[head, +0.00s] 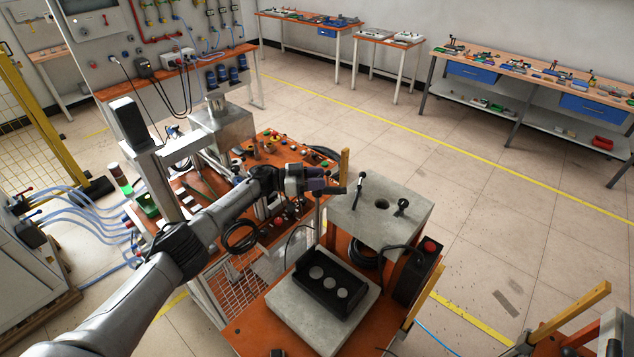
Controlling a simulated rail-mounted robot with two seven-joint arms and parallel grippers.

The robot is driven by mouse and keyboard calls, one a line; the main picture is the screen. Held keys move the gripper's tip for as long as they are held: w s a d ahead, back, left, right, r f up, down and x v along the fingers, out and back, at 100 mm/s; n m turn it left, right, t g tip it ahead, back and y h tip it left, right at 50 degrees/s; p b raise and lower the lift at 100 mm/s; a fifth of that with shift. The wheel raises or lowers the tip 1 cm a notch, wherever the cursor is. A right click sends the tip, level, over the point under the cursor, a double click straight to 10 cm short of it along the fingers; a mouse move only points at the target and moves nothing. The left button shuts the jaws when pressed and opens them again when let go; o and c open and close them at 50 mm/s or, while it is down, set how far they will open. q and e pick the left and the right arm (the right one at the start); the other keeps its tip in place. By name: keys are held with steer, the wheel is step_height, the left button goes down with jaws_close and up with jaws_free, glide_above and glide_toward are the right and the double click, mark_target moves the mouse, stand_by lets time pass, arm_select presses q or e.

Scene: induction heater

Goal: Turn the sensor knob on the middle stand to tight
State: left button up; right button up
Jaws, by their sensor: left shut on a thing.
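My left gripper (338,190) reaches in from the left over the left edge of a grey block (428,197) on the middle orange stand (246,322). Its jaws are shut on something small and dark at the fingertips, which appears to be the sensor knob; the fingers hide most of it. A thin upright black rod (361,182) stands just right of the fingertips. A black knob-like fitting (402,207) sits further right on the block, apart from the gripper. The knob's turn angle is too small to read.
A black box with round discs (330,284) lies on a grey slab in front of the block. A red-topped black box (418,272) stands at the right. A crowded orange bench (217,180) lies beneath my left arm. Open floor (500,230) extends right.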

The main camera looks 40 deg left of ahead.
arm_select(q)
steer(key=shift+f, duration=0.1)
steer(key=o, duration=0.9)
steer(key=shift+b+v, duration=0.95)
steer(key=shift+v, duration=5.95)
steer(key=shift+d, duration=0.1)
